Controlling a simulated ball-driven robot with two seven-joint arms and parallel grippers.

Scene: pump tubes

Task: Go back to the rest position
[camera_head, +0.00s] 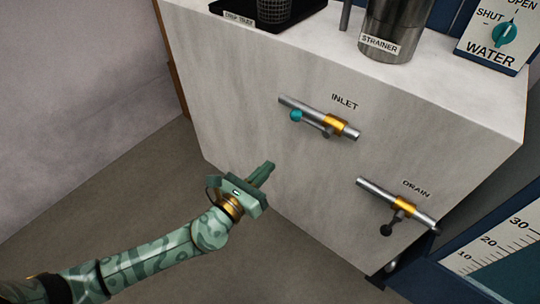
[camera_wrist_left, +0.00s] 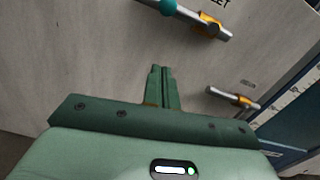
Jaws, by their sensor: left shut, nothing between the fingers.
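My left gripper (camera_head: 264,172) is shut and empty in the head view, its fingers together in front of the cabinet's pale front face. It also shows in the left wrist view (camera_wrist_left: 161,72), with the closed fingers pointing away from the camera. The gripper is below and left of the inlet tube (camera_head: 319,116), apart from it. The inlet tube has a brass collar and a lever with a teal knob (camera_head: 296,116). The drain tube (camera_head: 398,203), with a brass collar and a black knob (camera_head: 386,230), is farther right. My right gripper is not in view.
The marbled cabinet (camera_head: 250,90) carries a black tray (camera_head: 290,17), a metal strainer (camera_head: 393,30) and a water switch panel (camera_head: 500,38) on top. A blue scaled tank (camera_head: 490,255) stands at lower right. The floor at left (camera_head: 120,190) is clear.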

